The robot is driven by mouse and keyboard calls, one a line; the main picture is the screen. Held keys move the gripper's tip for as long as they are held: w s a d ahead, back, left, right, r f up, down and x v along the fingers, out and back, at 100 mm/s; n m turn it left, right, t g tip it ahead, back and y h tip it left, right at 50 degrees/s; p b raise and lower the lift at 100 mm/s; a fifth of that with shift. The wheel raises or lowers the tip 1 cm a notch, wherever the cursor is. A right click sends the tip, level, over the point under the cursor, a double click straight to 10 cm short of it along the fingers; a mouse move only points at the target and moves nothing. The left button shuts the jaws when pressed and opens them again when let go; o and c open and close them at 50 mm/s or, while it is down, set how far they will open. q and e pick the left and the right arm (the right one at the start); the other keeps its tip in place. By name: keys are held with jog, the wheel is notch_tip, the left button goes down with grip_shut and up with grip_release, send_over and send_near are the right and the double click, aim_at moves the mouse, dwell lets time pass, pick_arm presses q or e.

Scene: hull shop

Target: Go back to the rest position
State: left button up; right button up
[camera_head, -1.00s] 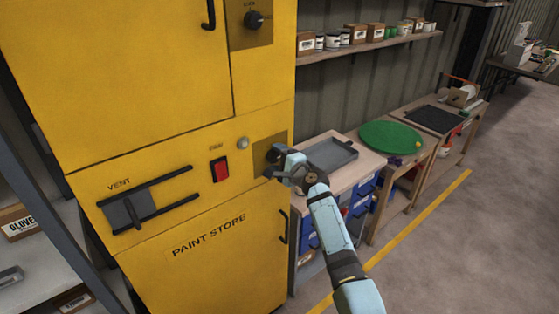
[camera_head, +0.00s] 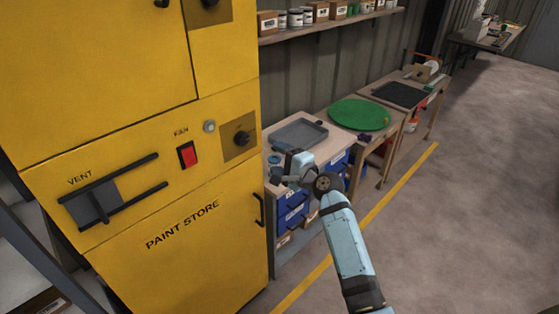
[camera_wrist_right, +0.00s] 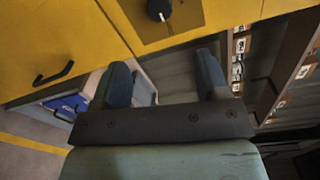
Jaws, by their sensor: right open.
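My right gripper (camera_head: 276,170) is open and empty. In the head view it hangs in front of the workbench, just right of the yellow paint store cabinet (camera_head: 190,260) and apart from it. In the right wrist view its two dark fingers (camera_wrist_right: 165,85) stand wide apart with nothing between them. The black knob (camera_head: 241,138) on the cabinet shows clear of the gripper; a black knob (camera_wrist_right: 158,10) also shows beyond the fingers in the wrist view. My left gripper is not in view.
The cabinet has a red fan switch (camera_head: 187,155), a vent slider (camera_head: 95,203) and a door handle (camera_head: 259,209). A workbench holds a grey tray (camera_head: 298,134); beyond it are a green disc (camera_head: 359,114) and a black mat (camera_head: 399,95). The floor (camera_head: 440,230) at right is clear.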

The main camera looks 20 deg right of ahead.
dwell(0.4)
jog(key=s+a+f+n+g+h, duration=0.3)
jog(key=s+f+n, duration=0.6)
jog(key=s+f, duration=0.7)
jog(key=s+a+f+n, duration=0.1)
jog(key=s+f+n, duration=0.1)
jog(key=s, duration=0.4)
jog(key=s+a+f+n+g, duration=0.1)
jog(key=s+a+f+n, duration=0.1)
jog(key=s+n, duration=0.3)
jog(key=s+a+f+n+g, duration=0.1)
jog(key=s+a+f+n, duration=0.1)
jog(key=s, duration=0.5)
notch_tip(320, 180, down, 2)
jog(key=shift+f+n, duration=0.25)
jog(key=shift+n, duration=0.45)
